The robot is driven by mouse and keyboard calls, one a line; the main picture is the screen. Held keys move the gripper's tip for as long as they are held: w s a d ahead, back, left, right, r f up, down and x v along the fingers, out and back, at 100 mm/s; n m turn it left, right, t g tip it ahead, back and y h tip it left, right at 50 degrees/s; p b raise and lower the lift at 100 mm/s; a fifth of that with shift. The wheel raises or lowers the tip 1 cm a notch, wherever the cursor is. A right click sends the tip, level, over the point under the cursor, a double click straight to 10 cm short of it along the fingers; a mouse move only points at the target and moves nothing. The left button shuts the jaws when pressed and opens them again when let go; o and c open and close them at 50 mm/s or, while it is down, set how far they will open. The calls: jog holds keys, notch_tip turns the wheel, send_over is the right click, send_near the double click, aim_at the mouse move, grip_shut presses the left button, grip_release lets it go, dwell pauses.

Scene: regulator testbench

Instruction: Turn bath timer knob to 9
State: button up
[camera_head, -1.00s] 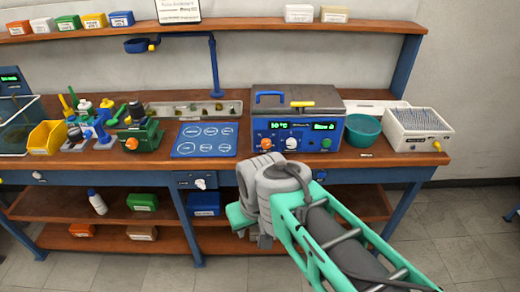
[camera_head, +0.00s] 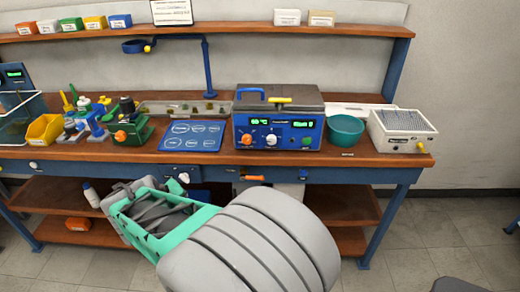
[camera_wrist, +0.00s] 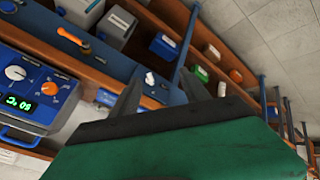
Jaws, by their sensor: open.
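The water bath (camera_head: 278,118) stands on the bench in the head view, with a blue front panel and two lit green displays. An orange knob (camera_head: 247,139) and a white knob (camera_head: 271,138) sit on its front, with a green knob (camera_head: 306,142) to their right. I cannot read which is the timer. In the wrist view the turned panel shows the white knob (camera_wrist: 16,73), the orange knob (camera_wrist: 48,88) and a display reading 60 °C. My gripper (camera_wrist: 163,88) is open and empty, apart from the knobs. My arm hides it in the head view.
A teal bowl (camera_head: 345,130) and a white box with a grid top (camera_head: 402,130) stand right of the bath. A blue pad (camera_head: 192,136) lies to its left. Open floor lies at the right.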

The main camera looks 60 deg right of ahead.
jog(key=s+d+f+g+h+b, duration=0.1)
jog(key=s+d+h, duration=0.1)
jog(key=d, duration=0.5)
jog(key=s+d+f+g+h+b, duration=0.1)
jog(key=s+d+f+h, duration=0.15)
jog(key=d, duration=0.45)
jog(key=n+h+b, duration=0.3)
jog(key=n+h, duration=0.6)
jog(key=n, duration=0.1)
send_near(270, 143)
jog(key=x, duration=0.2)
jog(key=shift+n, duration=0.3)
jog(key=p+x, duration=0.2)
jog(key=x, duration=0.5)
jog(key=shift+d+r+p, duration=0.15)
jog(key=shift+d+p, duration=0.15)
jog(key=shift+c, duration=0.2)
grip_shut()
